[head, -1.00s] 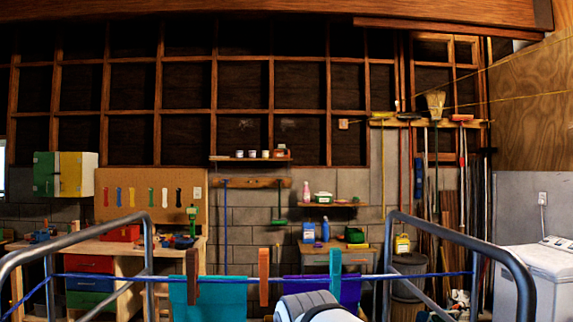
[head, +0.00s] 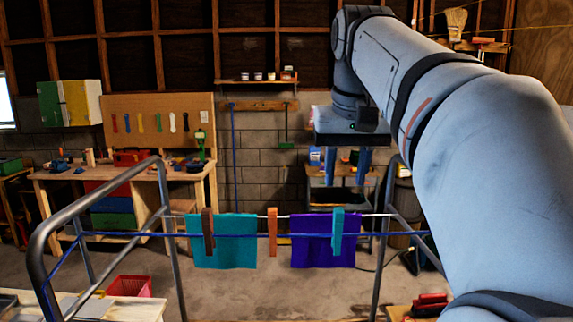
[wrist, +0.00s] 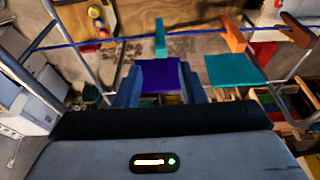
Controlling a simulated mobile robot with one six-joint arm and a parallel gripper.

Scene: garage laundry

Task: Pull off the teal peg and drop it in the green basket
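The teal peg (head: 337,230) is clipped upright on the blue line over the right part of a purple cloth (head: 310,254). In the wrist view the teal peg (wrist: 160,38) stands beyond the purple cloth (wrist: 160,78). My gripper (head: 346,180) points down, open and empty, its two blue fingers apart. In the head view it appears above the teal peg and does not touch it. An orange peg (head: 273,232) and a brown peg (head: 208,232) are further left on the line. I cannot make out a green basket.
A teal cloth (head: 237,254) hangs at the brown peg. The rack's grey tube frame (head: 170,235) stands around the line. A red basket (head: 127,287) is at the lower left. A workbench (head: 120,173) stands at the back left. Bare floor (head: 235,288) shows below the cloths.

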